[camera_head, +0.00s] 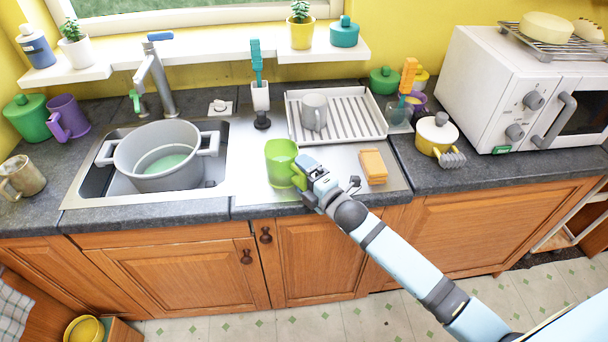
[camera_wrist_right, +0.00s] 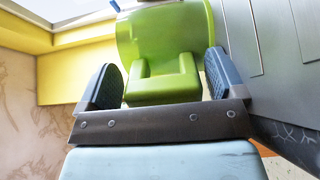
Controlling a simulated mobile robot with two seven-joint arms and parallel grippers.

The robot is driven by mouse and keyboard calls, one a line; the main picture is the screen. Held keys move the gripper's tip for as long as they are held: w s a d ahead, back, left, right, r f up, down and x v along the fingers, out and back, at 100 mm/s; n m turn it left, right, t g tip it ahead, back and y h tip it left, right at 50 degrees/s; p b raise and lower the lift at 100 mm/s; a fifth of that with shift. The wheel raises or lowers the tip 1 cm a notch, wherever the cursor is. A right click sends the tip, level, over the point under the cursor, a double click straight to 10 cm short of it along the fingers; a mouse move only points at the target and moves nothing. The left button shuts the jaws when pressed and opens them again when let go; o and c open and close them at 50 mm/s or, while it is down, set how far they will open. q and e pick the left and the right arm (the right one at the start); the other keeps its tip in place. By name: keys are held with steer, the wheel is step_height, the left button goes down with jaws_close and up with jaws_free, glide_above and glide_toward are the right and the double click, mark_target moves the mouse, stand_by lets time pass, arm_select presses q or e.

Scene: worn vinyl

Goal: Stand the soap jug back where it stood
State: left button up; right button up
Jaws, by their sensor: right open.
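The lime-green soap jug (camera_head: 281,160) stands upright on the steel drainer, right of the sink. It also shows in the right wrist view (camera_wrist_right: 165,35), with its squared handle towards my right gripper. My right gripper (camera_head: 300,177) is at the jug's right side, low over the drainer. In the right wrist view the fingers of my right gripper (camera_wrist_right: 159,80) are apart, one on each side of the handle. A gap shows beside the handle; whether a finger touches it I cannot tell. My left gripper is not in view.
A grey pot (camera_head: 168,180) sits in the sink at the left. A white dish rack (camera_head: 350,132) with a grey mug (camera_head: 314,112) is behind the jug. An orange sponge (camera_head: 373,166) lies right of the gripper.

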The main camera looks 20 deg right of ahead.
steer(key=p+v, duration=0.2)
steer(key=v, duration=0.6)
steer(key=shift+f+p, duration=0.3)
steer(key=shift+f, duration=0.1)
stand_by(0.8)
stand_by(0.3)
steer(key=p+v, duration=0.3)
steer(key=v, duration=1)
steer(key=shift+s+d+r, duration=0.15)
steer(key=shift+s+r, duration=0.05)
steer(key=shift+s, duration=0.15)
steer(key=s+a+f+m+g+h+p, duration=0.2)
steer(key=s+a+f+m+g, duration=0.4)
steer(key=m, duration=1.2)
steer(key=s+a+f, duration=0.1)
steer(key=a+f, duration=0.1)
steer(key=a, duration=0.1)
steer(key=shift+a, duration=0.25)
